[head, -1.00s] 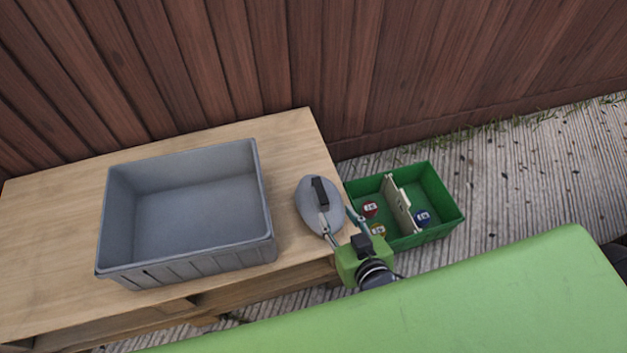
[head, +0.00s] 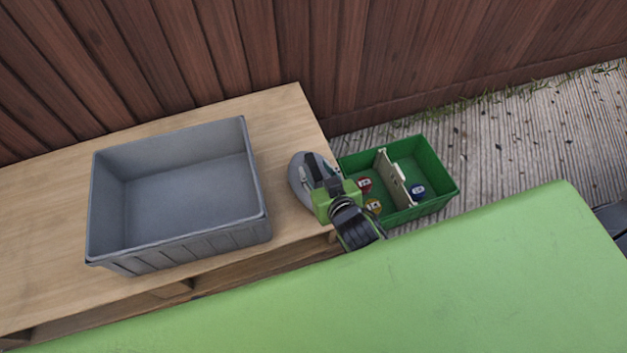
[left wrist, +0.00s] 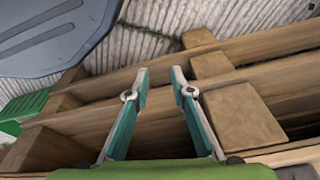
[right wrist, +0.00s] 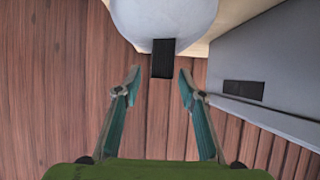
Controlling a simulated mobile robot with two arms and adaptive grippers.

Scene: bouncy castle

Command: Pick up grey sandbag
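The grey sandbag (head: 299,186) lies on the right end of the wooden table (head: 50,200), between the grey bin and the green box. My right gripper (head: 318,170) is over it in the head view and partly covers it. In the right wrist view the sandbag (right wrist: 165,14) is at the top, with its black handle (right wrist: 163,60) just beyond the fingertips. My right gripper (right wrist: 158,76) is open and empty there. My left gripper (left wrist: 159,80) is open and empty in the left wrist view, above wooden beams. It is not seen in the head view.
The open grey bin (head: 180,255) stands left of the sandbag and looks empty. A green box (head: 437,170) with a divider and several small coloured items is to the right. A wooden fence (head: 220,50) runs behind. A green surface (head: 480,260) fills the front.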

